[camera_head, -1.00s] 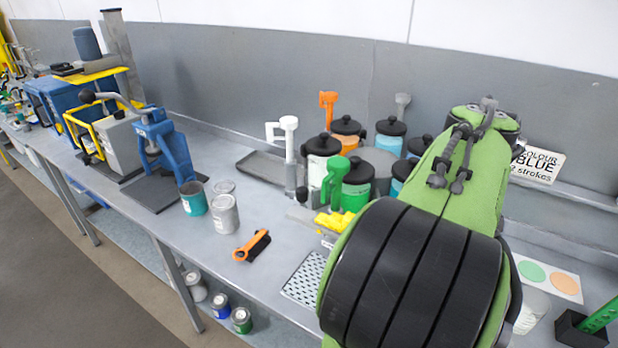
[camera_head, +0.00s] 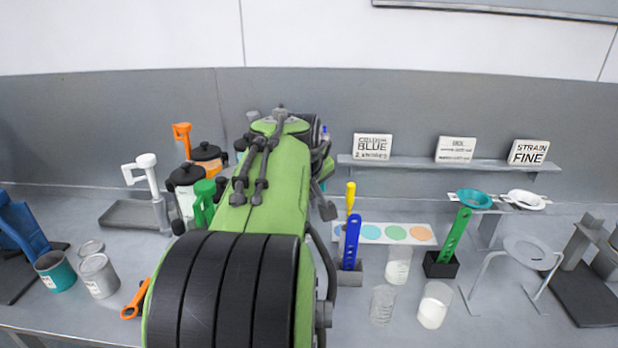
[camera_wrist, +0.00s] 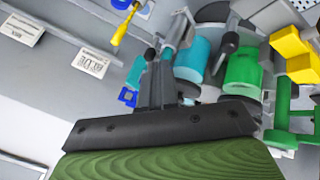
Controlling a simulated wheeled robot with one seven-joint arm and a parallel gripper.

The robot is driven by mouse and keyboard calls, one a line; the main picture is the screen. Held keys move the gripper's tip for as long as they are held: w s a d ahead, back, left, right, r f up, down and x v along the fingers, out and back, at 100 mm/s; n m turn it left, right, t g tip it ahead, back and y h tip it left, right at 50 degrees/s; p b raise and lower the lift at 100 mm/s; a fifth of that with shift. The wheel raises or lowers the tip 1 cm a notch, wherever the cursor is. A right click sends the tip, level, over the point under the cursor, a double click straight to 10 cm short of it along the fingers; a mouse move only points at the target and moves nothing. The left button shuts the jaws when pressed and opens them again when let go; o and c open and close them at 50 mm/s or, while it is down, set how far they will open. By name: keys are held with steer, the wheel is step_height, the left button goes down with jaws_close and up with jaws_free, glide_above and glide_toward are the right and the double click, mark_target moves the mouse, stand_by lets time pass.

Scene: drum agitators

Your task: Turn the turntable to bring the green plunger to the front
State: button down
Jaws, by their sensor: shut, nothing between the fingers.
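In the wrist view, a green handle (camera_wrist: 283,118) shows at the right, beside a green drum (camera_wrist: 243,72). A teal drum (camera_wrist: 193,60) is just right of my gripper (camera_wrist: 163,75), which is shut and empty. I cannot tell whether the fingers touch that drum. The turntable itself is mostly hidden behind my arm.
A sign (camera_head: 372,146) reading colour blue, 2 strokes, stands on the back shelf.

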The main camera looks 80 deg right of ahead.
steer(key=s+d+p+v, duration=0.1)
steer(key=v, duration=0.7)
steer(key=shift+s+r, duration=0.2)
steer(key=shift+r, duration=0.15)
